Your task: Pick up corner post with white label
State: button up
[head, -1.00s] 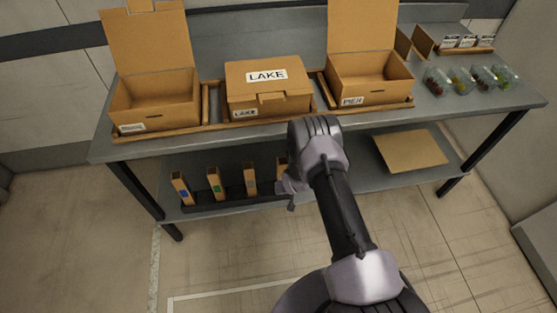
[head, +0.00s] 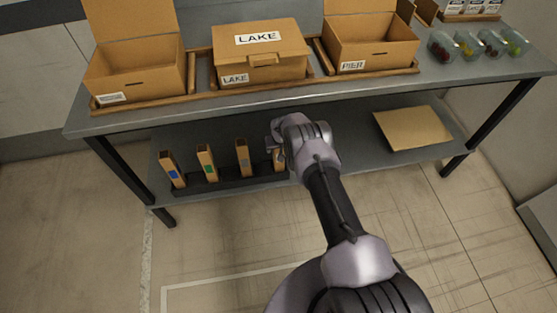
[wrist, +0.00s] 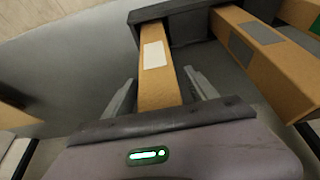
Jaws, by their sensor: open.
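The corner post with the white label (wrist: 155,68) stands in the dark rack (wrist: 189,23) in the wrist view. It sits between the two open fingers of my gripper (wrist: 158,96), with a gap showing on each side. In the head view my gripper (head: 275,143) is at the right end of the rack (head: 225,184), and it hides most of this post (head: 279,160). The post with the grey label (head: 242,156) is beside it and also shows in the wrist view (wrist: 258,50). Posts with a green label (head: 206,162) and a blue label (head: 171,169) stand further left.
The rack is on the lower shelf (head: 345,172) of a grey table. The tabletop (head: 215,112) above carries cardboard boxes, including a closed LAKE box (head: 260,60). A flat cardboard sheet (head: 412,128) lies at the shelf's right. Clear containers (head: 470,45) stand at the table's right.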

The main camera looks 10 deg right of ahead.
jog(key=shift+r, duration=0.1)
grip_shut()
